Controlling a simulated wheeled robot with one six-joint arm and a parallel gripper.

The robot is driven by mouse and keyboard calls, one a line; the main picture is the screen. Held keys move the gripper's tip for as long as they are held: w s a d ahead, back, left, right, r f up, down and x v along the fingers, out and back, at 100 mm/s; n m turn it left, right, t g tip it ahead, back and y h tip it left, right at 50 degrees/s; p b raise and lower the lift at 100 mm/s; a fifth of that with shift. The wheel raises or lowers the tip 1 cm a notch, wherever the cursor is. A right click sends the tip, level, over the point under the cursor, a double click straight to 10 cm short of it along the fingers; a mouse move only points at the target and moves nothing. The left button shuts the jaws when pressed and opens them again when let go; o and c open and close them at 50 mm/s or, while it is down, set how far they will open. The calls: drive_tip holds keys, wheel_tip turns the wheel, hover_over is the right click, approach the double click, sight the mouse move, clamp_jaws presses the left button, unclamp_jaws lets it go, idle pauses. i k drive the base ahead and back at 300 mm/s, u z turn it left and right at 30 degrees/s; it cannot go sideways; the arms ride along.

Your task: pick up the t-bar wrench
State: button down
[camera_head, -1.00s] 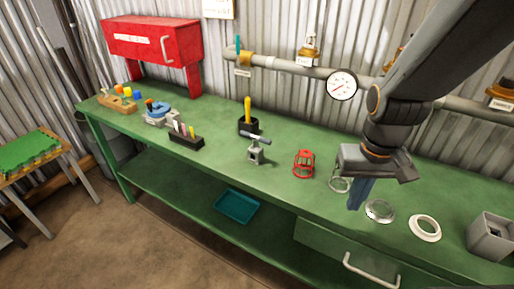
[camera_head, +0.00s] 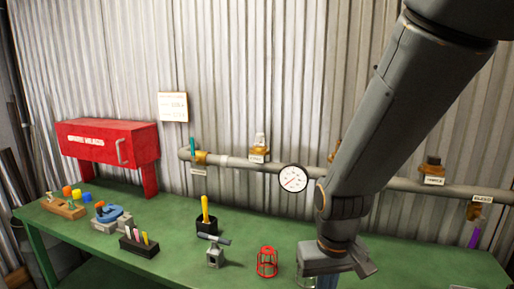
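What looks like the t-bar wrench (camera_head: 214,239) stands on the green bench, its dark crossbar lying across the top of a small grey block (camera_head: 215,257). My gripper (camera_head: 328,281) points down over the bench to the right of it, beyond a red wire cage. It is apart from the wrench. The fingertips are cut off by the bottom edge of the picture, so I cannot see whether they are open or shut.
The red wire cage (camera_head: 267,262) stands between the wrench and my gripper. A black holder with a yellow handle (camera_head: 205,210) is just behind the wrench. A black rack (camera_head: 139,246) stands to the left. A pipe with a gauge (camera_head: 293,178) runs along the wall.

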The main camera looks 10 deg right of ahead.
sight(214, 252)
drive_tip(key=k, duration=1.3)
drive_tip(key=u, duration=0.6)
drive_tip(key=i, duration=1.65)
drive_tip(key=z, duration=0.3)
